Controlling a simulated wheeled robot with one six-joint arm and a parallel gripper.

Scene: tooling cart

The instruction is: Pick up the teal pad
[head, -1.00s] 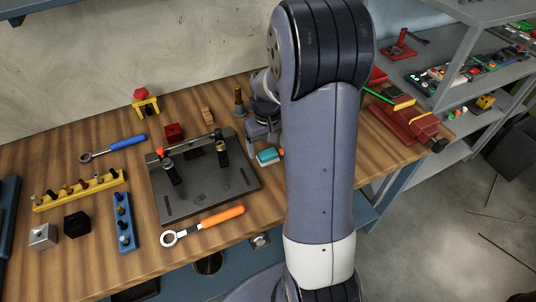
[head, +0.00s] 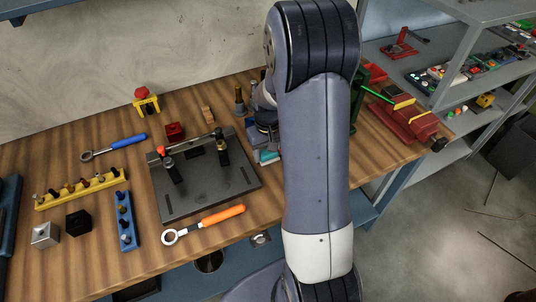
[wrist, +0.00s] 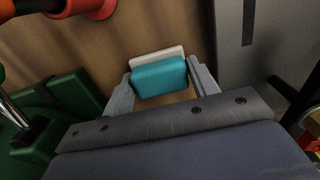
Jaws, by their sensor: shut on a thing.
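The teal pad (wrist: 159,76) with a pale backing strip lies between the two fingers of my gripper (wrist: 160,82) in the wrist view. The fingers are shut on its two short ends. In the head view the teal pad (head: 268,156) shows just right of the grey fixture plate, partly hidden by my gripper and arm. I cannot tell whether it still touches the wooden bench.
The grey fixture plate (head: 190,203) with black clamps is close to the left. A green object (wrist: 62,110) and a red-ringed part (wrist: 97,8) are near the gripper. A red vise (head: 410,122) stands right; an orange-handled wrench (head: 222,215) lies in front.

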